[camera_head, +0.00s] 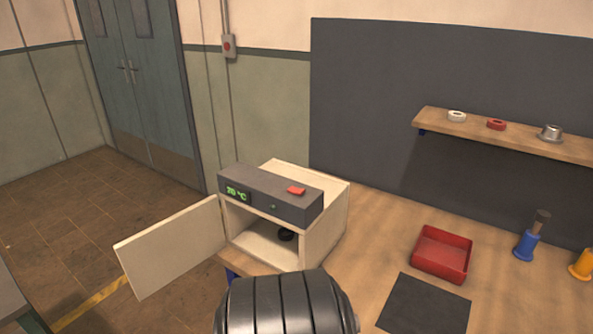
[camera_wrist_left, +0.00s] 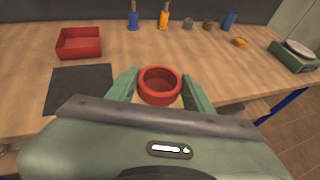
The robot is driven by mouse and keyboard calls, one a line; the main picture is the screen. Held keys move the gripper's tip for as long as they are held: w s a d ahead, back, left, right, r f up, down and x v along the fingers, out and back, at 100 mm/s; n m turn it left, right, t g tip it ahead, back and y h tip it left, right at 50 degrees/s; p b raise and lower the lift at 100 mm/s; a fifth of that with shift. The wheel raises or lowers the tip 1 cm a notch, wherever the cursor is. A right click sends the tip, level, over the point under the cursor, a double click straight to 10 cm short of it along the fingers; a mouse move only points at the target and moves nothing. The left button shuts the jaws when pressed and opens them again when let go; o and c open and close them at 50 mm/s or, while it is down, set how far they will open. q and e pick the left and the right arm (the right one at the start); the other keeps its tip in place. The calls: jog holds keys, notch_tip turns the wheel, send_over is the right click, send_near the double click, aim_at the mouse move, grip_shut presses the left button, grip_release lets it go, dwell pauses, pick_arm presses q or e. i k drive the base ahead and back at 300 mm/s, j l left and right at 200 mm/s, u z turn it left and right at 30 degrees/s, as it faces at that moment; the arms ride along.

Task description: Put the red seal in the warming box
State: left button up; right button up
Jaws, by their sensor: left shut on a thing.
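The red seal (camera_wrist_left: 160,85) is a thick red ring. In the left wrist view it sits between the two green fingers of my left gripper (camera_wrist_left: 160,90), which is shut on it, above the table's front edge. A small dark object (camera_head: 286,234) lies inside the box, partly shadowed. My left gripper and the held seal do not show in the head view. My right gripper is in neither view.
A red tray (camera_head: 441,255) and a dark mat (camera_head: 425,305) lie right of the box. A blue holder (camera_head: 527,245) and a yellow one (camera_head: 583,265) stand farther right. The wall shelf (camera_head: 470,128) bears a white ring, a red ring (camera_head: 496,124) and a metal part.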

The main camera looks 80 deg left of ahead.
aim_at(283, 250)
jog(key=k+j+u, duration=0.4)
jog(key=j+u, duration=0.15)
jog(key=k+j+u, duration=0.25)
jog(key=j, duration=0.15)
jog(key=i+u, duration=0.1)
jog(key=u, duration=0.25)
